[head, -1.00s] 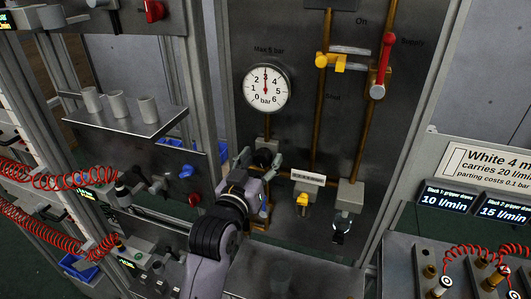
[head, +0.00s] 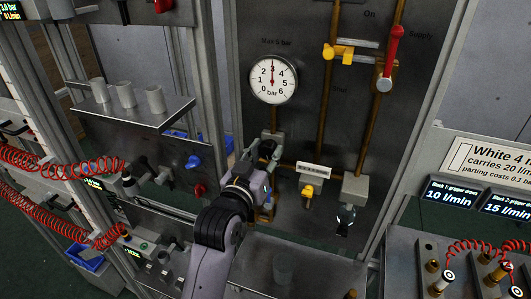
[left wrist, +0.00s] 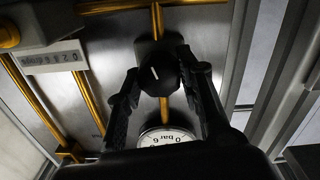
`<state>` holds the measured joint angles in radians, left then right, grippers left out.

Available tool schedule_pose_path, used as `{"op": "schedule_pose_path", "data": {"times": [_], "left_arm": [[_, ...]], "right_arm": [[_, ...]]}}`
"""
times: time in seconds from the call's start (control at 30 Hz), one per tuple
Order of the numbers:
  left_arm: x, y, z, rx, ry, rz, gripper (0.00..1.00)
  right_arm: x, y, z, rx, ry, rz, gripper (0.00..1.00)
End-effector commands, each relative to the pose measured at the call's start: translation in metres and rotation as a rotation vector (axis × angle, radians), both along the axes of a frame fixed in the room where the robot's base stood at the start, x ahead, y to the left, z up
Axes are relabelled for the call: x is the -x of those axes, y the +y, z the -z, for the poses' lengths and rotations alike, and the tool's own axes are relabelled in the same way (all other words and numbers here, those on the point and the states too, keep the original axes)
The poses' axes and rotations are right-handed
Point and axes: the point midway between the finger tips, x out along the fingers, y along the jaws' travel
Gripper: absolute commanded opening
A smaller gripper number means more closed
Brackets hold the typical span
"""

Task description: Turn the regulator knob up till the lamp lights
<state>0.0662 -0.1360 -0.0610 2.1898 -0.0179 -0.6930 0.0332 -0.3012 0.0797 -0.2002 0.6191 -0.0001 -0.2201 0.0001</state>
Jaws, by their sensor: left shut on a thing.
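The dark regulator knob (head: 267,149) sits on the upright panel, on the brass pipe below the pressure gauge (head: 273,80). The gauge's red needle points straight up, at about 3 bar. My left gripper (head: 270,153) is at the knob, its arm rising from below. In the left wrist view the black knob (left wrist: 160,75), with a white mark on its face, is between the two fingers of my left gripper (left wrist: 162,80), which is shut on it. The gauge's lower rim (left wrist: 167,137) shows beneath. I cannot make out the lamp. My right gripper is not in view.
A red supply lever (head: 391,58) and a yellow-handled valve (head: 338,51) are at the upper right of the panel. A shelf (head: 150,117) with cups stands left. Signs and displays (head: 450,193) are at right.

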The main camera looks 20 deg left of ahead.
Motion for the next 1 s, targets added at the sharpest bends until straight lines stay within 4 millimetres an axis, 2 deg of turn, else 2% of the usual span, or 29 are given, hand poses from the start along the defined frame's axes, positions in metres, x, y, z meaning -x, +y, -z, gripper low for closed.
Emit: {"op": "schedule_pose_path", "data": {"times": [0.17,0.37,0.6,0.63,0.9,1.0], "left_arm": [[0.0001,0.0002,-0.0009,-0.048,-0.004,0.0,0.06],[0.0,-0.0005,-0.0016,-0.237,-0.011,0.001,0.06],[0.0001,-0.0002,-0.0018,-0.247,-0.011,-0.001,0.06],[0.0001,-0.0002,-0.0018,-0.247,-0.011,-0.001,0.35],[0.0,-0.0003,-0.0012,-0.246,-0.01,-0.001,0.53],[-0.0001,-0.0004,-0.001,-0.245,-0.009,-0.001,0.55]], "right_arm": [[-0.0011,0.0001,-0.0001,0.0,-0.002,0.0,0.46],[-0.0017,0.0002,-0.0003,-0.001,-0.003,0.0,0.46],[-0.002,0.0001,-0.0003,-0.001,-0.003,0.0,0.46],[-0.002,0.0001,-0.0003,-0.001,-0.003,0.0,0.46],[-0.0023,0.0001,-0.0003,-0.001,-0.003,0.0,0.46],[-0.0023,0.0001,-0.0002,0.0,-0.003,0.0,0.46]]}}
